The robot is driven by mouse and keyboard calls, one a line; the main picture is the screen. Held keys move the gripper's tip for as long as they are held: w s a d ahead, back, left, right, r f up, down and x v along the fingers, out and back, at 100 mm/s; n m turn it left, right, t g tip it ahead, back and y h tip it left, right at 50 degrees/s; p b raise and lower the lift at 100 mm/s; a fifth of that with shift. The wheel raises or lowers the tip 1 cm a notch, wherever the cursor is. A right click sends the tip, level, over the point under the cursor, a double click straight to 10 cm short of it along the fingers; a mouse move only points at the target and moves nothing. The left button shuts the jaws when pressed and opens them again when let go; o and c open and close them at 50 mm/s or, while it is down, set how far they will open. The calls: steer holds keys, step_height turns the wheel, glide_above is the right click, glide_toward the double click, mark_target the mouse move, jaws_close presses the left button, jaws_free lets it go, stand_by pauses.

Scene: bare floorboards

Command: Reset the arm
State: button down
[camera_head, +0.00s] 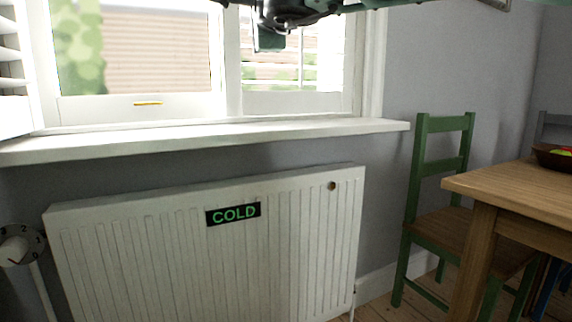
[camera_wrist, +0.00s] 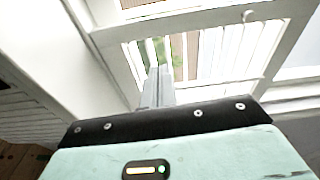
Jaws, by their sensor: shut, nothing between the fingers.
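My gripper (camera_wrist: 159,75) shows in the wrist view as two grey fingers pressed together, with nothing between them. They stick out past the dark edge of my pale green wrist housing, towards the window. In the head view, dark and green parts of my arm cross the top edge in front of the window (camera_head: 150,104). My fingertips cannot be made out clearly there.
A white window sill (camera_head: 200,137) runs below the window. Under it stands a white radiator (camera_head: 300,235) with a "COLD" label (camera_head: 233,214) and a numbered dial (camera_head: 20,245) at its left. A green chair (camera_head: 420,170) and wooden table (camera_head: 510,185) stand at right.

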steer(key=s+a+f+n+g+y, duration=0.15)
steer(key=s+f+n+g, duration=0.35)
steer(key=s+f+n, duration=0.55)
steer(key=s+a+f+n+g+y, duration=0.15)
steer(key=s+f+n+g, duration=0.5)
steer(key=f, duration=0.75)
steer(key=s+d+f+n+g+h, duration=0.45)
steer(key=s+d+f+h, duration=0.45)
steer(key=s+d+f, duration=1.35)
step_height(320, 180, up, 40)
steer(key=p, duration=3.8)
steer(key=shift+d+g+y+p, duration=0.25)
steer(key=shift+g+y+p, duration=0.05)
steer(key=shift+g+p, duration=0.1)
